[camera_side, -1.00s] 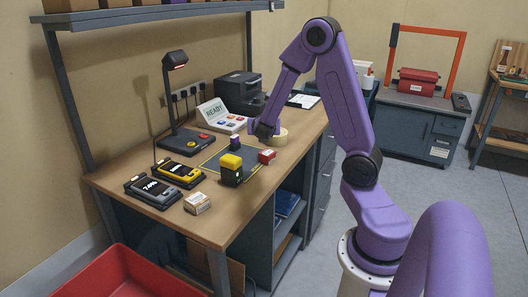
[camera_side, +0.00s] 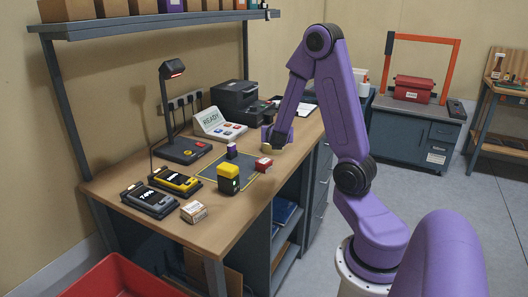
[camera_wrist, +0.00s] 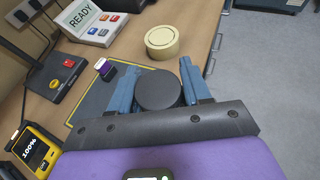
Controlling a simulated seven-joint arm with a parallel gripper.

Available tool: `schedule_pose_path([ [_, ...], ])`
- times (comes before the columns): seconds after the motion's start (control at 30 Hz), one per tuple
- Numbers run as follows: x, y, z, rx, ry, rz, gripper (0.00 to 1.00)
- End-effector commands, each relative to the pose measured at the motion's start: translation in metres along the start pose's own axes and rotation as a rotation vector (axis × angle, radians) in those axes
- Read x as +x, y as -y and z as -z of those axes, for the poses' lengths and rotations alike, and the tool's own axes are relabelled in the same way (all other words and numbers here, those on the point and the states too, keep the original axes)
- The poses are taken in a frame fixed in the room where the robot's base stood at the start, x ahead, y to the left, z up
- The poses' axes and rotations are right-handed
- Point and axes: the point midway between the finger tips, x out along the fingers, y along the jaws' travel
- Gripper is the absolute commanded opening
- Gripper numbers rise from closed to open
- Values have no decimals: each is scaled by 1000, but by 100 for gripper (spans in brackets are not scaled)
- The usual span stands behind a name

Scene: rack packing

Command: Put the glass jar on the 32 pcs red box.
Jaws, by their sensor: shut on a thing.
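My gripper (camera_wrist: 163,92) is shut on a round thing with a dark grey lid (camera_wrist: 158,89), likely the glass jar. Only the lid shows clearly in the wrist view; the body below is hidden. In the side view my gripper (camera_side: 270,138) is raised in front of the tape roll, and the held thing cannot be made out. A small red box (camera_side: 263,164) with a white label sits at the right edge of the dark mat, apart from and nearer the camera than my gripper. Its lettering is too small to read. It does not show in the wrist view.
The dark mat (camera_side: 209,171) also holds a small purple box (camera_side: 232,152) and a yellow-topped dark block (camera_side: 229,179). A beige tape roll (camera_wrist: 162,41) lies beyond my gripper. A lamp (camera_side: 186,150), READY console (camera_side: 215,127) and small carton (camera_side: 194,212) stand around.

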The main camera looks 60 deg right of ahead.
Motion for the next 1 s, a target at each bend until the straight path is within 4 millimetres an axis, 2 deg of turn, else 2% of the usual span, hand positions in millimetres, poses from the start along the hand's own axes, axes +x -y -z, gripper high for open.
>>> schedule_pose_path([
  [0.13,9,-3,1,-1,-1,1,14],
  [0.37,55,-21,5,0,-2,1,14],
  [0.6,89,-31,25,0,-2,2,14],
  [0.73,103,-36,33,0,-1,1,14],
  [1.0,117,-40,41,1,-1,1,14],
])
